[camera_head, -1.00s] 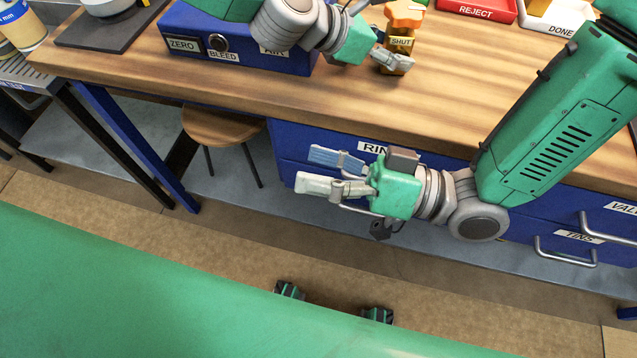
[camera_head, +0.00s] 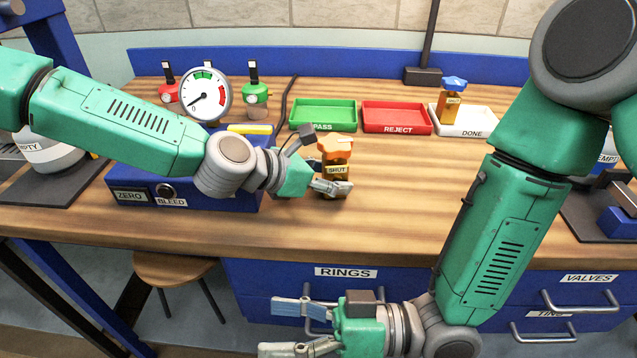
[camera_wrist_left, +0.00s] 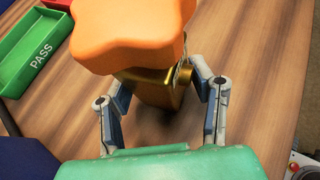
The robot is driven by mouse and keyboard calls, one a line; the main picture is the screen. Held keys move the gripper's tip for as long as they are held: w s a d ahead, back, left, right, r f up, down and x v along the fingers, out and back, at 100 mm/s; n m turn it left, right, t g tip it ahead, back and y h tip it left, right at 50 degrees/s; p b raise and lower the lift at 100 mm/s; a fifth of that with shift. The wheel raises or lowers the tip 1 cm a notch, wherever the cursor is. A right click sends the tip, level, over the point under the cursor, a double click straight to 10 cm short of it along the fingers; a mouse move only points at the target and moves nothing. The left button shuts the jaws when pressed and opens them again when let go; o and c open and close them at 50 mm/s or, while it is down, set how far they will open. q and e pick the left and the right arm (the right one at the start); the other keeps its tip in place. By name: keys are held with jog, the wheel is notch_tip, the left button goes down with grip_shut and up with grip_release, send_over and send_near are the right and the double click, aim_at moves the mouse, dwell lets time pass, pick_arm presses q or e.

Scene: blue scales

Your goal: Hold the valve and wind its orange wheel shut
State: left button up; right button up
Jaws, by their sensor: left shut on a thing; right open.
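The valve (camera_head: 336,171) stands upright on the bench, a brass body with a SHUT label and an orange wheel (camera_head: 336,146) on top. My left gripper (camera_head: 331,187) is shut on the lower part of the valve's body. In the left wrist view, the orange wheel (camera_wrist_left: 130,35) fills the top, with the brass body (camera_wrist_left: 158,88) below it between the fingers of my left gripper (camera_wrist_left: 163,98). My right gripper (camera_head: 283,328) is open and empty, low in front of the bench's drawers and away from the valve.
A green PASS tray (camera_head: 323,116), red REJECT tray (camera_head: 397,119) and white DONE tray (camera_head: 478,131) line the back; a blue-wheeled valve (camera_head: 450,104) stands in DONE. A blue test box (camera_head: 215,190) with a gauge (camera_head: 205,95) is at left. Bench right of the valve is clear.

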jog(key=w+d+r+n+y, duration=0.2)
jog(key=w+r+n+y, duration=0.1)
jog(key=w+r+n, duration=0.7)
jog(key=m+t+h, duration=0.3)
jog(key=m, duration=0.2)
send_near(337, 141)
jog(key=a, duration=0.6)
jog(key=w+a, duration=0.1)
jog(key=a, duration=0.3)
jog(key=shift+f, duration=0.3)
jog(key=shift+m, duration=0.3)
jog(key=c, duration=1.2)
